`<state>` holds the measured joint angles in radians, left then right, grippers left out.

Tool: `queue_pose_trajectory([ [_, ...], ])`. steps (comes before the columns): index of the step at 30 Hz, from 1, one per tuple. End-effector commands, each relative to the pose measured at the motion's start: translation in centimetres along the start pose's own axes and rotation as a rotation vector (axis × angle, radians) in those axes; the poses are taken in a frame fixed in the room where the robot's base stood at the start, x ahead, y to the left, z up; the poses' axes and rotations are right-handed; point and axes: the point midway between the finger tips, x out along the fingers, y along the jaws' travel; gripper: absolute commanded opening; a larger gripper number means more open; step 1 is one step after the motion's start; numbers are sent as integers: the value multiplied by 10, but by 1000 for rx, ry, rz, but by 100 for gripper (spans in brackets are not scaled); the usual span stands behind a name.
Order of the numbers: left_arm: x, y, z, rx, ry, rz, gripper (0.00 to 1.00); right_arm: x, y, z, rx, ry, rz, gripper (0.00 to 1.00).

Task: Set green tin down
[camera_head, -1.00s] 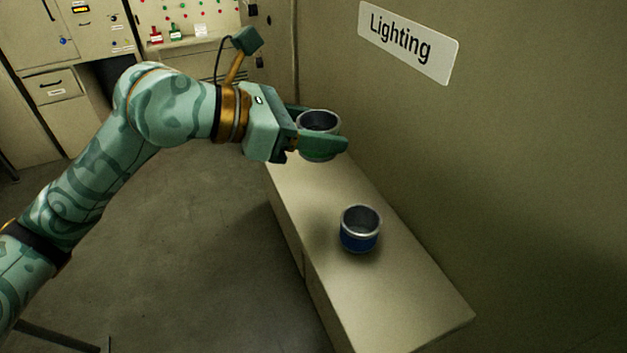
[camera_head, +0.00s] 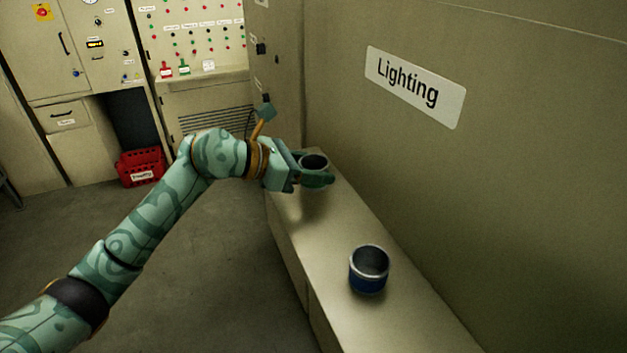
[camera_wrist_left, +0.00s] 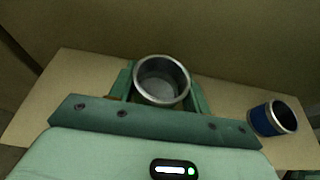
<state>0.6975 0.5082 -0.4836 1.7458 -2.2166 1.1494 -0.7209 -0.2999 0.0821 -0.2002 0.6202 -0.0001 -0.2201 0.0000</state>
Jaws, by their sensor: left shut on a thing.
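The green tin (camera_head: 314,163) is an open, empty cup with a metal rim, held upright between the fingers of my left gripper (camera_head: 316,180). The gripper is shut on it, over the far part of the long bench (camera_head: 345,225). In the left wrist view the tin (camera_wrist_left: 162,82) sits between the two green fingers, and its inside is bare grey metal. The fingers hide most of its green side. I cannot tell whether its base touches the bench. My right gripper is not in view.
A blue tin (camera_head: 369,270) stands upright on the nearer part of the bench, apart from the gripper. A wall with a "Lighting" sign (camera_head: 415,87) rises behind the bench. A red crate (camera_head: 140,168) stands on the floor by the cabinets. Bench top between the tins is clear.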

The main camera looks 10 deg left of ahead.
Motion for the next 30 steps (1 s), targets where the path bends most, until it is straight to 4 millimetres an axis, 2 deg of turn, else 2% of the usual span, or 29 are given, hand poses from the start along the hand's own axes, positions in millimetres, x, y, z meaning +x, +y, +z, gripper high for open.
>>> queue_pose_trajectory([
  [3,8,0,-18,-6,1,-2,22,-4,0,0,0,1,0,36],
  [6,12,0,-27,-4,0,0,22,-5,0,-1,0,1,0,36],
  [17,13,1,-32,-1,1,0,22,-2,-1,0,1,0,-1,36],
  [18,13,0,-32,-1,1,0,56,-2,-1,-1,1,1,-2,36],
  [20,13,0,-31,-1,1,0,70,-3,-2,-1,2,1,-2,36],
  [30,10,1,-28,0,0,1,70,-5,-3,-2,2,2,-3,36],
])
